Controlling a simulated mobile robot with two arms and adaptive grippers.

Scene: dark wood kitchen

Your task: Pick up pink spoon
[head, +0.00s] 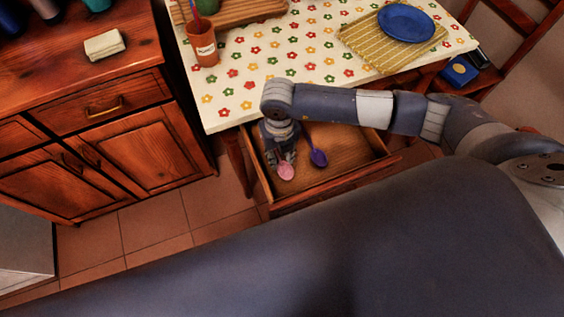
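The pink spoon (286,172) lies in the open table drawer (345,155), with its bowl toward the front of the drawer. My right gripper (281,158) reaches down into the drawer over the spoon's handle end. Its fingers are right at the spoon and hide most of the handle. I cannot tell whether they are closed on it. A purple spoon (318,157) lies in the same drawer, just right of the pink one. My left gripper is not in view.
The flowered table (290,62) above the drawer holds an orange cup (204,45), a wooden rack (240,10) and a blue plate (406,23) on a yellow mat (362,42). A wooden cabinet (120,150) stands at left, with a pale sponge-like block (104,45) on top.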

